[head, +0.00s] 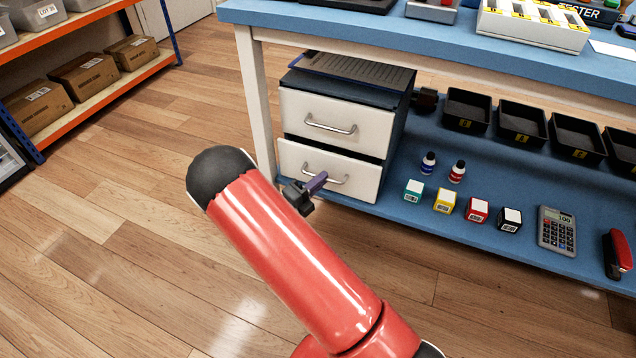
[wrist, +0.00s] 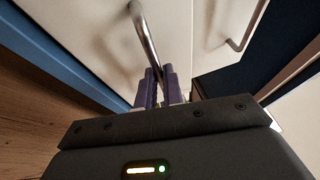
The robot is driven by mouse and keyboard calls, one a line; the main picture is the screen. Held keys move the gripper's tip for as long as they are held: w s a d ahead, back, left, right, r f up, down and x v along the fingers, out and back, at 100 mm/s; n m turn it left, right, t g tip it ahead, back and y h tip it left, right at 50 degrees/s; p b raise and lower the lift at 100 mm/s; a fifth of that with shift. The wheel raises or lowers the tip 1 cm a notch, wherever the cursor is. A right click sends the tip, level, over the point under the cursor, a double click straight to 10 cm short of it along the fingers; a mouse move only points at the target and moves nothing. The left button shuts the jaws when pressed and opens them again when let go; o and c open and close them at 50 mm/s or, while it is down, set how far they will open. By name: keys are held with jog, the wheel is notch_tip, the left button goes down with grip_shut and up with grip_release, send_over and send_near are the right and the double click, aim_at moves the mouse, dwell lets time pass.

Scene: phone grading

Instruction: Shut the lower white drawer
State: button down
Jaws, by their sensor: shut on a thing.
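The lower white drawer (head: 296,158) is at the bottom of a small dark cabinet on the bench's lower shelf. Its front looks nearly flush with the drawer above; I cannot tell if a small opening is left. Its metal handle (head: 341,181) also shows in the wrist view (wrist: 146,38), running down between my purple fingertips. My gripper (head: 318,182) is shut on this handle, and its fingers (wrist: 160,88) are close together there. My red arm hides none of the drawer front; the gripper covers part of the handle.
The upper white drawer (head: 330,112) looks shut, with its own handle (wrist: 243,28). A clipboard (head: 350,68) lies on the cabinet. Right of it stand bottles, small boxes and black bins (head: 467,108). A bench leg (head: 256,100) is close on the left. The wooden floor in front is clear.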

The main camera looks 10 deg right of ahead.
aim_at(327, 170)
jog(key=w+d, duration=0.2)
jog(key=w, duration=0.1)
jog(key=shift+p, duration=0.3)
jog(key=c, duration=1.5)
grip_release()
jog(key=shift+d, duration=0.1)
jog(key=shift+c, duration=0.2)
jog(key=v, duration=0.7)
jog(key=shift+s+a, duration=0.15)
jog(key=shift+a, duration=0.2)
